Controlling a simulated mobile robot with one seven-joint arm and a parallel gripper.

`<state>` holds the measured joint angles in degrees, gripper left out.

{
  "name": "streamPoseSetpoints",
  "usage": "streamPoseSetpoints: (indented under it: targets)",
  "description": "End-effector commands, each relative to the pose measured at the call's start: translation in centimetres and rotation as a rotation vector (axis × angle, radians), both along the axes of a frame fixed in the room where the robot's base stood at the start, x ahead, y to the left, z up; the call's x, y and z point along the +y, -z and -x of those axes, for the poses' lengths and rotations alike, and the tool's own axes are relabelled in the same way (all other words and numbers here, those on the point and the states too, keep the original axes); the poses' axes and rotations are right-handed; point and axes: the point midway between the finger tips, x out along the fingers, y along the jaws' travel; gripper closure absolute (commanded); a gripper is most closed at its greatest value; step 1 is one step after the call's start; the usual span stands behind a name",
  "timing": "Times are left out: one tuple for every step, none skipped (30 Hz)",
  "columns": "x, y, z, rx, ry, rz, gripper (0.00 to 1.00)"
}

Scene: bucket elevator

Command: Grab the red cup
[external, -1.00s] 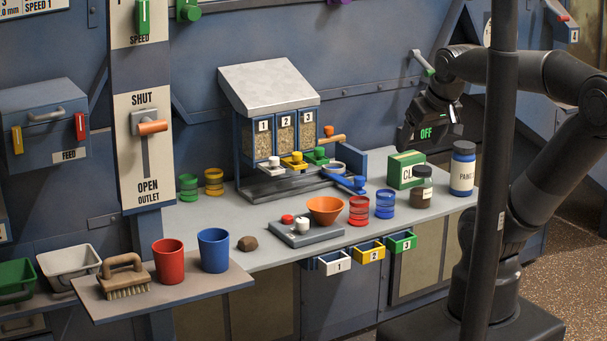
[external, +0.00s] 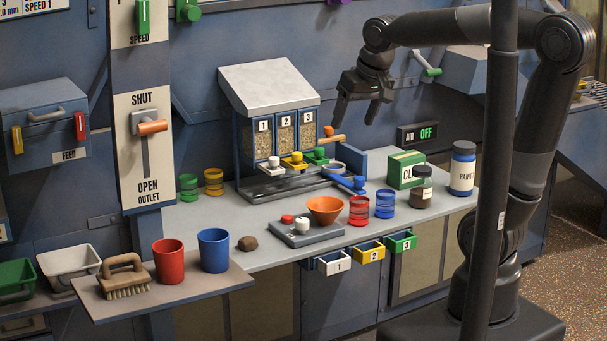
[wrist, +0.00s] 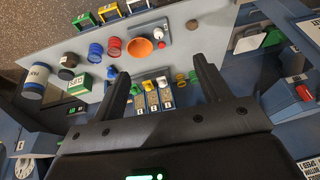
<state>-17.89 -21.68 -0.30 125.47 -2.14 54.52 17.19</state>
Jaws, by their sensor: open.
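The red cup (external: 168,262) stands upright on the low shelf at the front left in the external view, beside a blue cup (external: 213,250). I cannot make out the red cup in the wrist view. My gripper (external: 357,112) is open and empty, high above the bench near the right side of the grain dispenser, far to the right of and above the red cup. Its two fingers, spread apart, also show in the wrist view (wrist: 162,72).
A wooden brush (external: 123,277) lies left of the red cup. A brown lump (external: 247,243) lies right of the blue cup. The dispenser (external: 268,88), an orange bowl (external: 325,210), ring stacks and jars occupy the bench. Space above the cups is clear.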

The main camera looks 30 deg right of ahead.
Motion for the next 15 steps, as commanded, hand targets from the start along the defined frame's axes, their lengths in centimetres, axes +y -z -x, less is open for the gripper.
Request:
streamPoseSetpoints:
  targets:
    - [2.1,0.1,-1.2,0.02,-0.013,-0.002,0.31]
    - [3.3,0.0,-1.9,0.028,-0.017,-0.005,0.31]
    - [4.8,0.1,-2.7,0.04,-0.02,-0.007,0.31]
    - [6.0,0.1,-3.2,0.049,-0.023,-0.008,0.31]
    - [7.2,0.2,-3.7,0.058,-0.024,-0.009,0.31]
    - [8.9,0.4,-4.4,0.07,-0.027,-0.008,0.31]
    - [10.3,0.6,-4.8,0.077,-0.029,-0.009,0.31]
    - [11.6,0.8,-5.2,0.086,-0.033,-0.008,0.31]
    - [13.5,1.1,-5.6,0.096,-0.035,-0.007,0.31]
    - [14.9,1.4,-5.9,0.105,-0.036,-0.006,0.31]
    - [16.3,1.6,-6.1,0.112,-0.037,-0.005,0.31]
    - [18.2,2.1,-6.4,0.123,-0.039,-0.003,0.31]
    - [19.7,2.5,-6.5,0.129,-0.041,-0.001,0.31]
    - [21.2,2.9,-6.6,0.136,-0.044,0.002,0.31]
    - [23.2,3.5,-6.6,0.145,-0.045,0.006,0.31]
